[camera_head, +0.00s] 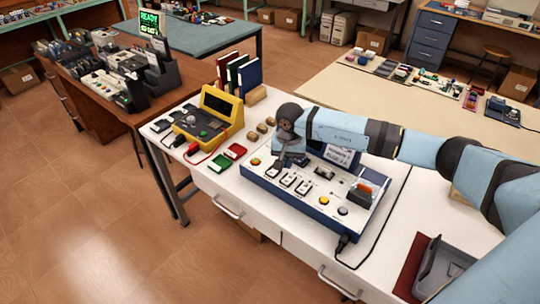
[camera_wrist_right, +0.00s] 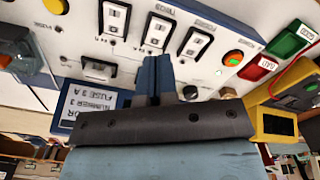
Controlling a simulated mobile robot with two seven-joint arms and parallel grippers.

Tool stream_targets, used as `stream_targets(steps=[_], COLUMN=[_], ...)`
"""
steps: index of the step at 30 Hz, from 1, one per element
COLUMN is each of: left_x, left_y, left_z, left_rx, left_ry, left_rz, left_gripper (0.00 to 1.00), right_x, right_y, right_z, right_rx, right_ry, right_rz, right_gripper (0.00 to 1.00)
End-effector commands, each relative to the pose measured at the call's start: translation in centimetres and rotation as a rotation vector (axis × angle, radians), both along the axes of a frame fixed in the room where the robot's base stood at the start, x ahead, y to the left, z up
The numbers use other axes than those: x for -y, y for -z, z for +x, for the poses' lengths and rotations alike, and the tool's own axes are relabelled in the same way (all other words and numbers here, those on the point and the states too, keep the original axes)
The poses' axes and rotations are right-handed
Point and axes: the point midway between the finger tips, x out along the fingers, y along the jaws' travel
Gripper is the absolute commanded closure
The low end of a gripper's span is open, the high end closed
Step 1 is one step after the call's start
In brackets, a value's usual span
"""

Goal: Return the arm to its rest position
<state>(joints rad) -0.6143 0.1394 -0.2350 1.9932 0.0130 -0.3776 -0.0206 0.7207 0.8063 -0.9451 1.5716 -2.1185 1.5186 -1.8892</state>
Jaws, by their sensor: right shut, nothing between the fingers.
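My right arm reaches in from the right in the head view, and its gripper (camera_head: 284,163) hangs over the left rear part of a white and blue control panel (camera_head: 297,208). In the right wrist view the two blue-grey fingers of the gripper (camera_wrist_right: 153,78) are together, with nothing between them. I cannot tell whether the fingertips touch the panel. My left gripper is not in view.
A yellow console (camera_head: 216,110) stands left of the panel, with green and red small blocks (camera_head: 228,157) in front. Upright books (camera_head: 239,75) and wooden blocks (camera_head: 262,127) are behind. A grey tray (camera_head: 440,268) lies at the right. The floor at left is clear.

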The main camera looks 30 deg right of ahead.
Motion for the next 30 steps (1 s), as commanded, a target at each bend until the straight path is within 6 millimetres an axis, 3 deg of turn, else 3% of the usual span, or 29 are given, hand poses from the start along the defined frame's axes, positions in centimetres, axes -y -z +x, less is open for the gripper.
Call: stream_targets(steps=[5, 8, 11, 14, 18, 21, 25, 29, 30], left_x=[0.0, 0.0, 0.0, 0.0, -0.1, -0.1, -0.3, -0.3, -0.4], left_y=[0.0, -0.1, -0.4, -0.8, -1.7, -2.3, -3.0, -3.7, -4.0], left_z=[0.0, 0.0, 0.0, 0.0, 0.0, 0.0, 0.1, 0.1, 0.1], left_rx=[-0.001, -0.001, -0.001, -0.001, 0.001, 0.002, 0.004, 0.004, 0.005], left_ry=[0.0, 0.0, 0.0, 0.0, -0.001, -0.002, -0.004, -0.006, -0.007], left_rz=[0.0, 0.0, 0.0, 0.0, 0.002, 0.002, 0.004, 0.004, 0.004], left_gripper=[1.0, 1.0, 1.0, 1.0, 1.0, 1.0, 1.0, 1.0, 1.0], right_x=[-0.1, -1.4, -5.2, -11.4, -21.1, -25.8, -27.8, -26.2, -25.2], right_y=[0.0, 0.6, 1.7, 2.7, 1.4, -1.2, -4.2, -4.7, -4.3], right_z=[0.0, -0.5, -2.0, -4.6, -9.0, -11.2, -12.4, -13.1, -13.4], right_rx=[0.0, -0.006, -0.03, -0.099, -0.325, -0.58, -1.003, -1.522, 1.668], right_ry=[0.0, 0.018, 0.083, 0.225, 0.589, 0.929, 1.421, 1.944, -2.062], right_rz=[0.003, 0.049, 0.193, 0.44, 0.886, 1.179, 1.471, 1.637, -1.625], right_gripper=[1.0, 1.0, 1.0, 1.0, 1.0, 1.0, 1.0, 1.0, 1.0])
